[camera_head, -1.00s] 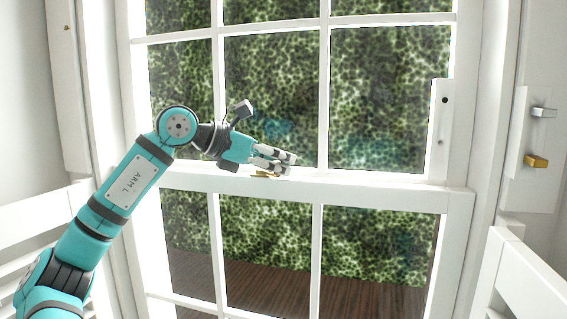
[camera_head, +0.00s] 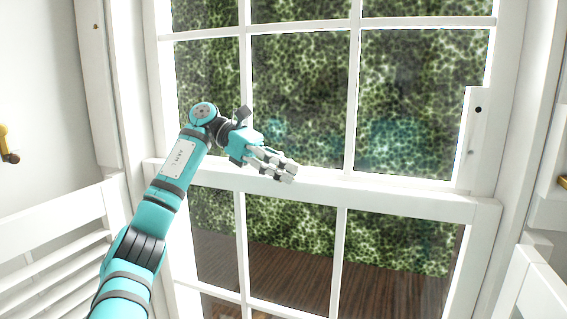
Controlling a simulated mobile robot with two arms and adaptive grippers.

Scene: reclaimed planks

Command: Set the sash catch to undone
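My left gripper (camera_head: 286,173), teal with pale grey fingers, is in front of the middle rail (camera_head: 400,192) of the white sash window. Its fingers point right and slightly down, close together. I cannot tell whether they are open or shut, or whether they touch anything. The brass sash catch on the rail does not show; the fingers seem to cover its place. My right gripper is not in view.
White slatted panels stand at the lower left (camera_head: 60,225) and lower right (camera_head: 535,280). A brass fitting (camera_head: 8,145) shows at the left edge, and another (camera_head: 564,182) at the right edge. The rail is clear right of the gripper.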

